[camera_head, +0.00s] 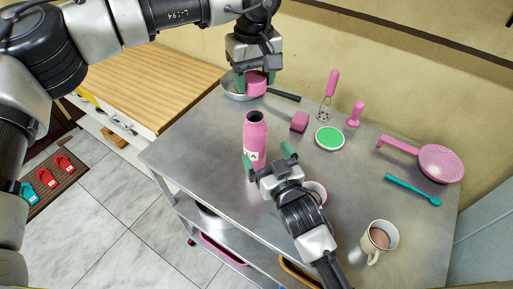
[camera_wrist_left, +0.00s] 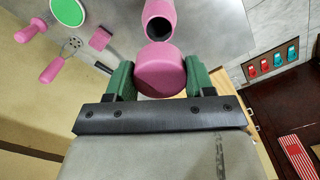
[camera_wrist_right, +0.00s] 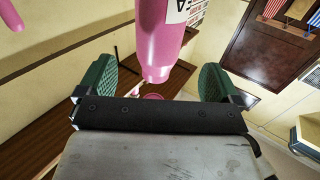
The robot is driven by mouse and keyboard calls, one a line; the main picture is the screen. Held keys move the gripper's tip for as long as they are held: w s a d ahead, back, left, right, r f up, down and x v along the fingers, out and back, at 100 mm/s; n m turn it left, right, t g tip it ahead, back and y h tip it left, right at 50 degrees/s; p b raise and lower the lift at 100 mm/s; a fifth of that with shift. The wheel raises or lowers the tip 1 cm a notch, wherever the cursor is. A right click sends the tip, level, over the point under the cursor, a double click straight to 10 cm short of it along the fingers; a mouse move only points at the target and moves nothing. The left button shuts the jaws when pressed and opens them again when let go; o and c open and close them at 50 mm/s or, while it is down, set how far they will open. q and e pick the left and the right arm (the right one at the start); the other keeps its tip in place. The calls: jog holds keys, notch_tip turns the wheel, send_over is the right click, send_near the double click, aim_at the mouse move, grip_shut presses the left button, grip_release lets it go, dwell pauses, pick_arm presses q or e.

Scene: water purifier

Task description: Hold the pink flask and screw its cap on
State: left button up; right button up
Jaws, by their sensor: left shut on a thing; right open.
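The pink flask (camera_head: 255,135) stands upright on the grey metal table, its mouth open and a white label marked A on its side. My left gripper (camera_head: 256,80) is shut on the pink cap (camera_head: 257,88), held above the table behind the flask; the cap is between the green fingers in the left wrist view (camera_wrist_left: 160,72), with the flask's open mouth (camera_wrist_left: 158,12) just beyond it. My right gripper (camera_head: 269,158) is open at the lower part of the flask, on the near side. In the right wrist view the flask (camera_wrist_right: 160,45) shows between its spread fingers, touching neither.
A pan (camera_head: 234,93) lies behind the cap. A pink block (camera_head: 299,121), a green-topped disc (camera_head: 329,138), a masher (camera_head: 328,90), a pink strainer (camera_head: 440,163), a teal spoon (camera_head: 412,190) and a mug (camera_head: 380,237) are to the right.

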jog(key=shift+w, duration=0.1)
jog(key=x, duration=0.7)
jog(key=shift+w, duration=0.25)
jog(key=shift+c, duration=0.3)
jog(key=c, duration=1.3)
pick_arm(q)
send_over(255, 116)
jog(key=shift+f, duration=2.5)
jog(key=shift+f, duration=0.1)
jog(key=shift+f, duration=0.8)
jog(key=shift+f, duration=0.6)
